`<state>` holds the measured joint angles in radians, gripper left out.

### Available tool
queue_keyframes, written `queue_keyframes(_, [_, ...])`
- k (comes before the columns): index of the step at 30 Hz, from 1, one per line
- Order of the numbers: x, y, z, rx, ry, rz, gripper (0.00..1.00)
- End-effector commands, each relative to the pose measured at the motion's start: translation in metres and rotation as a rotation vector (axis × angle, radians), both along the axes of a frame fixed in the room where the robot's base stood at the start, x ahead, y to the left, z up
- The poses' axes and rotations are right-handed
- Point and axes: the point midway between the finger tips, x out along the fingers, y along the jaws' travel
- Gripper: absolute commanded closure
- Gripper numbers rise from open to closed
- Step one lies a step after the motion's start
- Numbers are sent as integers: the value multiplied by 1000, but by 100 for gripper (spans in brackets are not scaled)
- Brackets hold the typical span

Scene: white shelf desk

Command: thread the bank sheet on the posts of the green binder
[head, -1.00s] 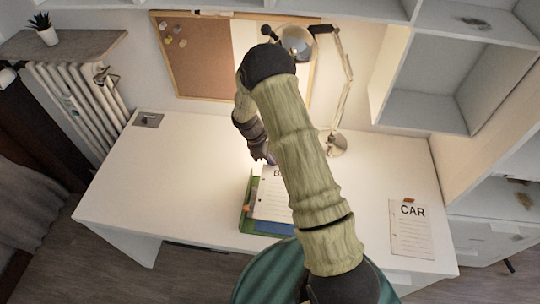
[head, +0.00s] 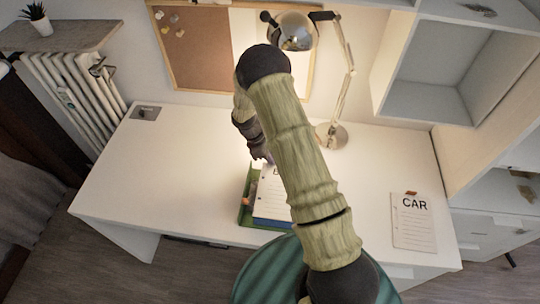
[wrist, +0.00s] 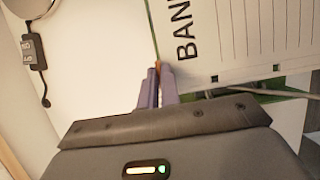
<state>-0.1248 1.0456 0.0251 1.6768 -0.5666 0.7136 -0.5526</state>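The bank sheet (wrist: 240,45) is white with black lettering, ruled lines and punched holes along one edge. In the head view the bank sheet (head: 271,200) lies over the green binder (head: 245,212), partly hidden by my arm. The binder's green edge (wrist: 265,98) and grey metal parts show beyond the sheet's holed edge in the wrist view. My gripper (wrist: 158,70) has its purple fingers close together on a small orange tab at the sheet's edge. Whether the posts pass through the holes cannot be told.
A CAR sheet (head: 413,222) with a brown tab lies at the desk's right. A desk lamp (head: 331,135) stands at the back, before a corkboard (head: 190,50). A green chair (head: 262,275) stands at the front.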

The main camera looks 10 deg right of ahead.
Motion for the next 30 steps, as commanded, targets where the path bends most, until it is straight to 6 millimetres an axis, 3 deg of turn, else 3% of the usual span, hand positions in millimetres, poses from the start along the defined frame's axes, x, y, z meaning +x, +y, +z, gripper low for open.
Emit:
queue_keyframes(12, [0, 0, -21, -1, 0, 0, 100])
queue_keyframes(30, [0, 0, -22, -1, 0, 0, 100])
